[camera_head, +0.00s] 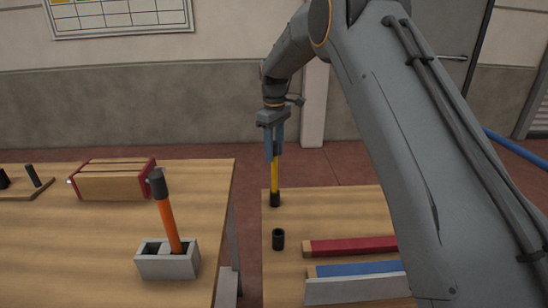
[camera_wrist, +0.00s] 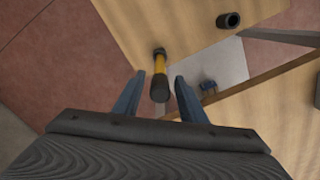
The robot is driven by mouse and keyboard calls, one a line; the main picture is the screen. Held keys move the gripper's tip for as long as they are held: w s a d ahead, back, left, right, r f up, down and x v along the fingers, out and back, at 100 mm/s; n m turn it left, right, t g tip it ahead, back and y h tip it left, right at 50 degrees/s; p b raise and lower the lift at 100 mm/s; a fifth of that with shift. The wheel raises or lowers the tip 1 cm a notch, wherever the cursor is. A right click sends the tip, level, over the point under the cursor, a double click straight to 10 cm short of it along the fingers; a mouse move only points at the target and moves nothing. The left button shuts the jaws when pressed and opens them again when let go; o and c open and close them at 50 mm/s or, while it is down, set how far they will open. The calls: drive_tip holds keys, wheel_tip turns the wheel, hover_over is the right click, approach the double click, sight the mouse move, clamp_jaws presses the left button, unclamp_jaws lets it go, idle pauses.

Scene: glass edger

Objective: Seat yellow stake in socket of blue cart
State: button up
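The yellow stake (camera_head: 275,177) stands upright near the far left corner of the right wooden surface, its lower end in or ending as a black piece. In the wrist view the stake (camera_wrist: 160,72) points towards me, with a black near end. My gripper (camera_head: 274,150) is above it, pointing down, with blue fingers around its upper part. In the wrist view the fingers (camera_wrist: 161,95) are apart, with a gap on each side of the stake. A black open-topped socket (camera_head: 278,239) stands nearer on the same surface; it also shows in the wrist view (camera_wrist: 229,20).
A red bar (camera_head: 350,246) and a blue bar (camera_head: 358,268) lie right of the socket. On the left table, an orange-handled stake (camera_head: 168,222) leans in a grey block (camera_head: 155,266), with a wooden box (camera_head: 110,185) behind. A gap separates the two surfaces.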

wheel_tip(320, 180, up, 10)
drive_tip(key=shift+f+b, duration=0.1)
drive_tip(key=shift+b, duration=0.8)
drive_tip(key=s+d+f+m, duration=0.3)
drive_tip(key=s+d+f, duration=0.2)
drive_tip(key=s, duration=0.8)
drive_tip(key=s+d+f+m, duration=0.4)
drive_tip(key=s+d+f, duration=0.1)
drive_tip(key=s, duration=0.8)
drive_tip(key=s+d+f+m, duration=0.3)
drive_tip(key=s+d+f, duration=0.2)
drive_tip(key=s, duration=0.8)
drive_tip(key=shift+s+d+f+m, duration=0.1)
drive_tip(key=shift+s+d+m, duration=0.15)
drive_tip(key=shift+m, duration=0.15)
drive_tip(key=shift+s+f, duration=0.1)
